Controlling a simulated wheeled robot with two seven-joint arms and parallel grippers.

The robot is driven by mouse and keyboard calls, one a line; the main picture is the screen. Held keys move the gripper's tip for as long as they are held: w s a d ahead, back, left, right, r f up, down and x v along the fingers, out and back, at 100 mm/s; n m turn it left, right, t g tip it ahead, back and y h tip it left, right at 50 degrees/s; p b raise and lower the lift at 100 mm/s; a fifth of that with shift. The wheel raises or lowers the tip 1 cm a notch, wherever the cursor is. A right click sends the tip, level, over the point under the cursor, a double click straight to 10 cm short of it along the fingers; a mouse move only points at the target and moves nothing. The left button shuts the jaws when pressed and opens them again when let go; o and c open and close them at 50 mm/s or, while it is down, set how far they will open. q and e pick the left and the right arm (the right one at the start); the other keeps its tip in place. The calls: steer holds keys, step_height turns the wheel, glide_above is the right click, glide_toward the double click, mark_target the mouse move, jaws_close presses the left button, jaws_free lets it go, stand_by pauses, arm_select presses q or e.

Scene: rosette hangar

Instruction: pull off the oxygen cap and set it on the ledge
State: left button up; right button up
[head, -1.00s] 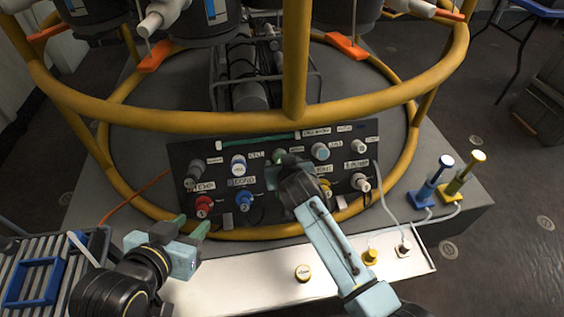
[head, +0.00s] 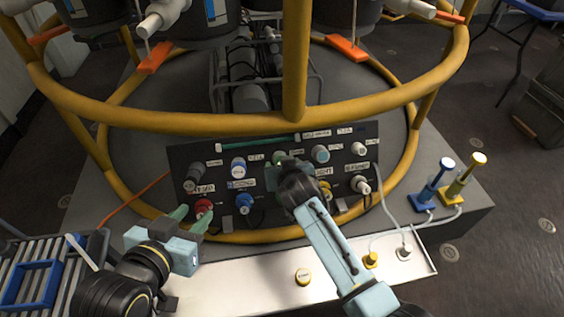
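The dark panel (head: 222,215) carries several capped connectors with labels too small to read surely, so I cannot tell which is the oxygen cap. A red cap (head: 203,205) sits at its lower left, with a blue cap (head: 244,201) to the right. A green cap (head: 278,157) shows partly behind my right gripper (head: 284,165), which is at the panel's middle; its fingers are hidden by its own hand. My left gripper (head: 189,219) is open, green fingers apart, just below and left of the red cap. The pale ledge (head: 240,288) runs in front of the panel.
Yellow rails (head: 295,70) cross above the panel. A slatted crate (head: 40,272) is at lower left.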

arm_select(q)
steer(key=shift+r+p, duration=0.35)
steer(key=shift+r, duration=0.05)
stand_by(0.5)
